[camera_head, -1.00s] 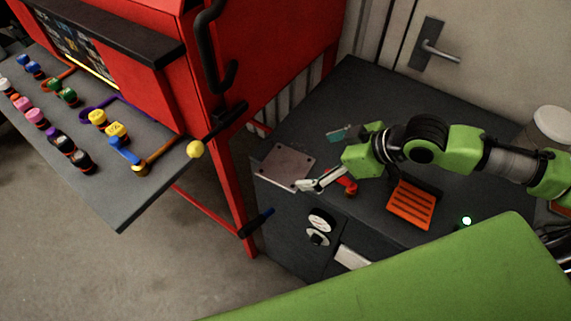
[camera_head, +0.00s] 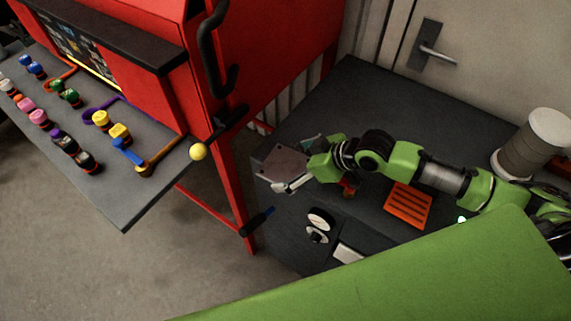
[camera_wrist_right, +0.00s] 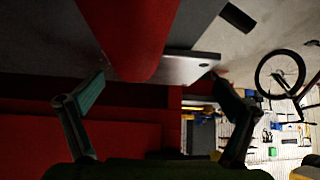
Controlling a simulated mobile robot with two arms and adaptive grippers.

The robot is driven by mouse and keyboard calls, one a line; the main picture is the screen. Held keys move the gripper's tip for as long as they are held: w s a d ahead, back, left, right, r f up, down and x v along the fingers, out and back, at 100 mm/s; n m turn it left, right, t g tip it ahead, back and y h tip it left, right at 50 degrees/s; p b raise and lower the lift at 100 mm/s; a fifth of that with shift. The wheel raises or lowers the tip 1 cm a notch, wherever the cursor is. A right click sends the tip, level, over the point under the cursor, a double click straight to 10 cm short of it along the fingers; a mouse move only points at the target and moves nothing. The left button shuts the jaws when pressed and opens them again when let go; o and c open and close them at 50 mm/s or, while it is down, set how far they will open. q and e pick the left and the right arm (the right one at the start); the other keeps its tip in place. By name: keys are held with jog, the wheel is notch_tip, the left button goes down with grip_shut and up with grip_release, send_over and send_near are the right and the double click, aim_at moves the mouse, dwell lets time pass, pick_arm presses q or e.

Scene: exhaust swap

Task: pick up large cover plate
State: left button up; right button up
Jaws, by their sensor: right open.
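The large cover plate (camera_head: 282,163) is a flat grey-pink plate with small corner holes, at the near left corner of the dark cabinet top. My right gripper (camera_head: 290,184) is at the plate's near right edge in the head view, its arm coming in from the right and hiding part of the plate. In the right wrist view the plate (camera_wrist_right: 186,69) shows as a thin grey slab between the spread fingers of my right gripper (camera_wrist_right: 158,78). The gripper is open; I cannot tell whether a finger touches the plate. My left gripper is not in view.
A red object (camera_wrist_right: 130,35) is close in the wrist view. An orange slotted piece (camera_head: 408,205) and a spool (camera_head: 535,142) are on the cabinet top (camera_head: 350,95). A red machine (camera_head: 270,60) and a grey shelf (camera_head: 125,205) with coloured parts stand left.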

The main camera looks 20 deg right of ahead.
jog(key=c, duration=1.4)
jog(key=shift+o, duration=0.2)
